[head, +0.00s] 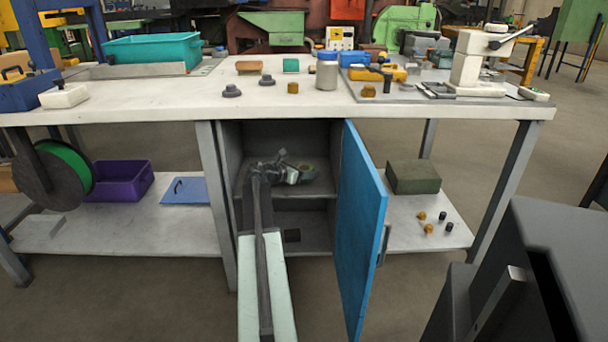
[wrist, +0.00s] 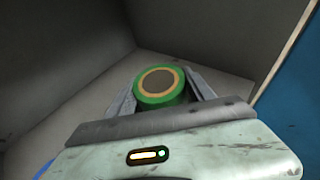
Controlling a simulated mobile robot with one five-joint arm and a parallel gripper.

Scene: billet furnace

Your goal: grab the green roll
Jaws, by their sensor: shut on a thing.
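The green roll (wrist: 160,87) shows in the wrist view as a short green cylinder with a tan ring and a dark centre on its face. My gripper (wrist: 162,88) is shut on it, with one grey finger on each side. In the head view my gripper (head: 300,173) reaches into the open cabinet (head: 229,150) under the bench, over its inner shelf. There the roll is mostly hidden by the gripper and hard to make out. I cannot tell whether the roll still touches the shelf.
The blue cabinet door (head: 360,230) stands open just right of my arm. Cabinet walls are close on the left and behind. A spool with green edge (head: 67,168) and a purple bin (head: 121,181) are at left.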

